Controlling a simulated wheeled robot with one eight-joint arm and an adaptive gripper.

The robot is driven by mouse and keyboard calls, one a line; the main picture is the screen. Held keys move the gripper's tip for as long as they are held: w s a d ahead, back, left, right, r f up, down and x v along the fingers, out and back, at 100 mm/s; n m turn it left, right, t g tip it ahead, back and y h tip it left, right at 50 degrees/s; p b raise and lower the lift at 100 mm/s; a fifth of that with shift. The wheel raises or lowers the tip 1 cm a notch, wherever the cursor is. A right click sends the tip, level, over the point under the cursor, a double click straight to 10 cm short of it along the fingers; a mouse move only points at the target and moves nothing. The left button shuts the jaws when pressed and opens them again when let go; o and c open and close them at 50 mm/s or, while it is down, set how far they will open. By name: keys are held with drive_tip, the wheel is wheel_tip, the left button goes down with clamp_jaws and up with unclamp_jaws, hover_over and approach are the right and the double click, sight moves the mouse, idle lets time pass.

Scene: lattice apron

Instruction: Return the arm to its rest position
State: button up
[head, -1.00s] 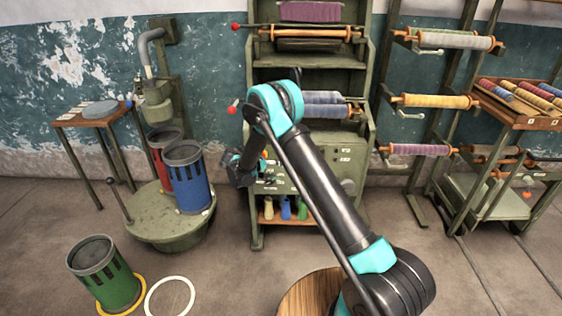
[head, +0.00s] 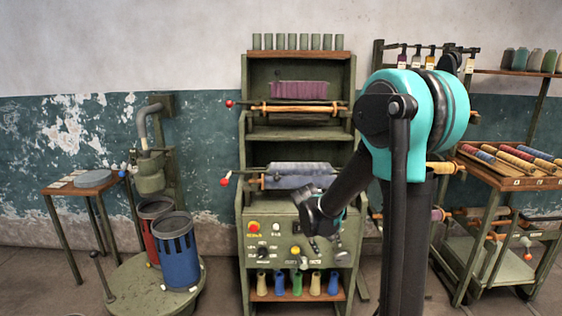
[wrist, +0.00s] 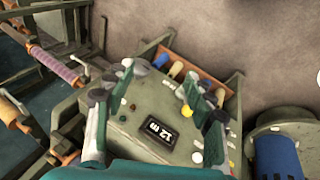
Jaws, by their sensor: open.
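My gripper (head: 322,240) hangs at the end of my folded arm, in front of the control panel of the green winding machine (head: 250,205). In the wrist view, my gripper's two fingers (wrist: 165,78) stand wide apart with nothing between them. Past them is the panel with a small display (wrist: 158,131) reading "12 m". In the head view, the arm's large turquoise joint is raised high at the right and covers part of the racks behind.
A blue can (head: 180,260) and a red can (head: 148,239) stand on a round green platform (head: 130,285) at the left. A small wooden table (head: 72,190) is behind them. A cart with a tray of spools (head: 510,165) stands at the right.

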drive_tip(key=s+d+m+y, duration=0.1)
drive_tip(key=s+y, duration=0.1)
drive_tip(key=s, duration=0.8)
drive_tip(key=s+d+f+m+t+y, duration=0.1)
drive_tip(key=s+d+y, duration=0.1)
drive_tip(key=s, duration=0.8)
drive_tip(key=shift+s+f, duration=0.3)
drive_tip(key=shift+s, duration=0.05)
